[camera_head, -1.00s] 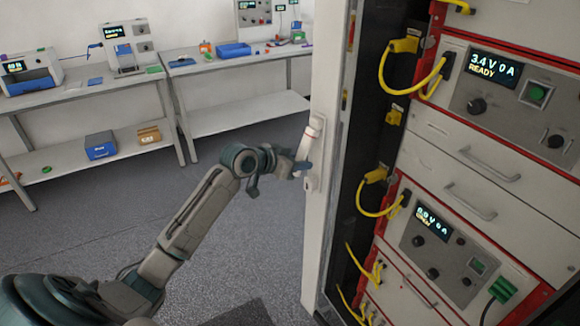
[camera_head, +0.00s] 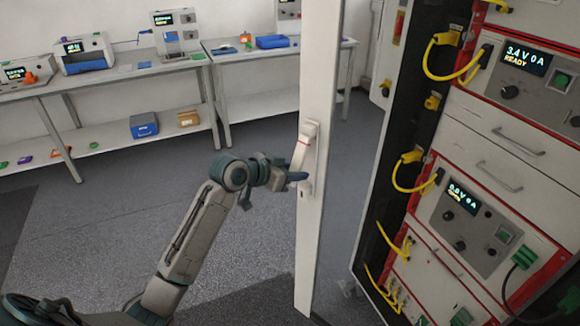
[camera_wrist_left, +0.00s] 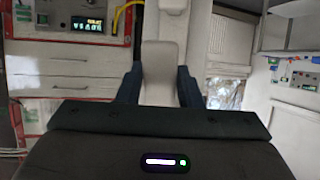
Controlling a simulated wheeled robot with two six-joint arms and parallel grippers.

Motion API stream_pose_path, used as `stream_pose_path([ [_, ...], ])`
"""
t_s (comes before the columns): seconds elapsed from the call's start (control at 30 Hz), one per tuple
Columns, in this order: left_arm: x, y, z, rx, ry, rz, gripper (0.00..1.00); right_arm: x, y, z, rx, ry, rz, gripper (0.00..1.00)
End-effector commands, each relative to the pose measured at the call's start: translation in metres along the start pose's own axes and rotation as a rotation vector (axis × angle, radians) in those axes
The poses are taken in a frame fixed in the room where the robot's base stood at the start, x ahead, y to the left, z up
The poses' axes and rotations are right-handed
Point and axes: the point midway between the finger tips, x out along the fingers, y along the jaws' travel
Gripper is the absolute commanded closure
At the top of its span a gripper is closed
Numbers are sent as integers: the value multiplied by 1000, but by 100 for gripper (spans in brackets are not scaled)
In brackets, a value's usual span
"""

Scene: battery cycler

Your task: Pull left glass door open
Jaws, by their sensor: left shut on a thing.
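The left glass door stands open in the head view, seen nearly edge-on as a tall white frame (camera_head: 316,150). A gap shows between it and the cabinet. My left gripper (camera_head: 297,177) is shut on the lower part of this handle. In the left wrist view the handle (camera_wrist_left: 160,70) stands between the two dark fingers (camera_wrist_left: 160,88). The fingertips are partly hidden by the handle in the head view. My right gripper is not in view.
The cabinet (camera_head: 490,148) at right holds instruments with lit displays and yellow cables (camera_head: 455,65). Benches (camera_head: 130,75) with devices, blue boxes and small parts stand along the back wall. The grey floor (camera_head: 130,200) left of the door is clear.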

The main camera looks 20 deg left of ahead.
Motion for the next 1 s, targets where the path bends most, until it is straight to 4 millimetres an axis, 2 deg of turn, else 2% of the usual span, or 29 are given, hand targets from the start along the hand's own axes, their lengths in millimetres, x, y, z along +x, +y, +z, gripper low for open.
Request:
stream_pose_path([
  [0.23, -1, 0, -3, 5, 5, -2, 100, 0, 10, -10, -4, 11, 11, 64],
  [0.27, -1, 0, -3, 5, 5, -2, 62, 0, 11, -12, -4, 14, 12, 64],
  [0.33, -1, 0, -2, 4, 4, -2, 49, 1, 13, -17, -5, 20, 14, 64],
  [0.73, -6, -1, 0, 4, 3, -3, 49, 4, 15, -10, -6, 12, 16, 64],
  [1.0, -44, -2, 2, 9, 2, -6, 49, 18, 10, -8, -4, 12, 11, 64],
])
